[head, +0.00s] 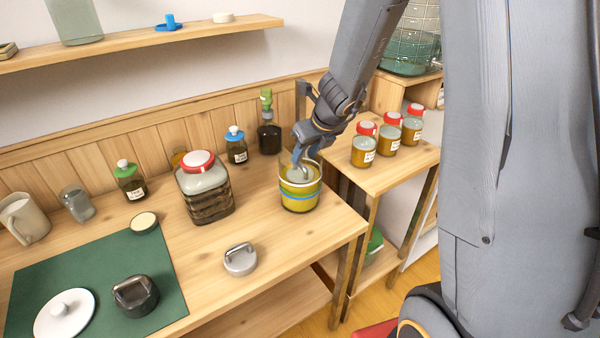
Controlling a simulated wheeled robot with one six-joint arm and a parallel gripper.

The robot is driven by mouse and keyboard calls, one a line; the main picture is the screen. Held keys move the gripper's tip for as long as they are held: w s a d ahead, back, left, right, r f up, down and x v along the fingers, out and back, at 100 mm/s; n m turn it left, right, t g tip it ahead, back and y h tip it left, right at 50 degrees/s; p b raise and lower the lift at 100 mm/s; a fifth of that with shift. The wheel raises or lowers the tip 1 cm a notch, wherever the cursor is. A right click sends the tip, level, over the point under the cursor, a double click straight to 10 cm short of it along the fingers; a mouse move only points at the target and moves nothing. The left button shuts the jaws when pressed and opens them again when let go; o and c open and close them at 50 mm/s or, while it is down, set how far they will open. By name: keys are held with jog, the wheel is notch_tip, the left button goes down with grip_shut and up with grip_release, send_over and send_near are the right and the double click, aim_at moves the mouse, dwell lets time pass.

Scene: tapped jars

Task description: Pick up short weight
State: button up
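A low, light grey weight with a handle loop (240,260) sits on the wooden table near its front edge. A dark weight with a handle (135,296) sits on the green mat. I cannot tell for sure which one is called short. My gripper (301,167) points down into the mouth of a yellow-filled glass jar (300,197) with a blue band, to the right of and behind the grey weight. Something pale shows at the fingertips inside the jar rim. Whether the fingers are shut on it is too small to tell.
A big red-lidded jar (204,190) stands left of the yellow jar. A green mat (90,262) holds a white knobbed lid (64,314). Several red-lidded jars stand on the side table (385,176). The table is clear around the grey weight.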

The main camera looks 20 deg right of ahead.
aim_at(302, 164)
jog(key=x, duration=0.1)
jog(key=b+x, duration=0.1)
jog(key=x, duration=0.3)
jog(key=shift+d+f+b, duration=0.1)
jog(key=shift+d+b, duration=0.15)
jog(key=shift+b, duration=0.05)
jog(key=shift+c, duration=0.3)
grip_shut()
